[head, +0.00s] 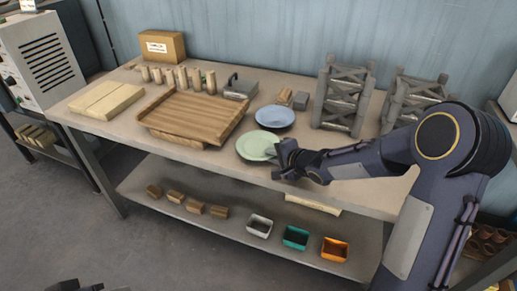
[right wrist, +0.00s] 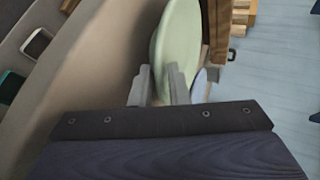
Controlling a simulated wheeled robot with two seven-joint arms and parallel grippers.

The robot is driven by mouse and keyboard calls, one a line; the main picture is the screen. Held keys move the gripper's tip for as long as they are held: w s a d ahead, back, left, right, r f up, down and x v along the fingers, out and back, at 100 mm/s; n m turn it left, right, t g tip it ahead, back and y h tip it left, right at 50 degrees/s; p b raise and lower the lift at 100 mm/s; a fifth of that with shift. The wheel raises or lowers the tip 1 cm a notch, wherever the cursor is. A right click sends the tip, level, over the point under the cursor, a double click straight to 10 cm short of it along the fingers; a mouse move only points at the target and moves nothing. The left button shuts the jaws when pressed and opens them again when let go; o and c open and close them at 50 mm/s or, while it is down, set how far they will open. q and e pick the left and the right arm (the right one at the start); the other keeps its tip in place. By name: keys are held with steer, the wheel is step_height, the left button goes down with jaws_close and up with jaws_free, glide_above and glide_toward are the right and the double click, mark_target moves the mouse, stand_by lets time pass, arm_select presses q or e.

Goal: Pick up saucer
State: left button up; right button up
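A pale green saucer (head: 256,146) lies near the front edge of the table, and a blue plate (head: 275,117) lies just behind it. My right gripper (head: 277,150) reaches in from the right at the green saucer's right rim. In the right wrist view, the green saucer (right wrist: 178,35) has its near rim between the two fingers (right wrist: 159,80). The fingers stand apart with a gap around the rim, so the gripper looks open. Dark tips of my left gripper (head: 78,286) barely show at the bottom left of the head view, away from the table.
A slatted wooden tray (head: 197,115) stands left of the saucer. Grey racks (head: 342,97) stand at the back right. Wooden pegs, a cardboard box (head: 162,46) and boards (head: 106,100) are farther left. Small bins (head: 295,237) sit on the lower shelf. Bare tabletop lies along the front edge.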

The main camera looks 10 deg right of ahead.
jaws_close()
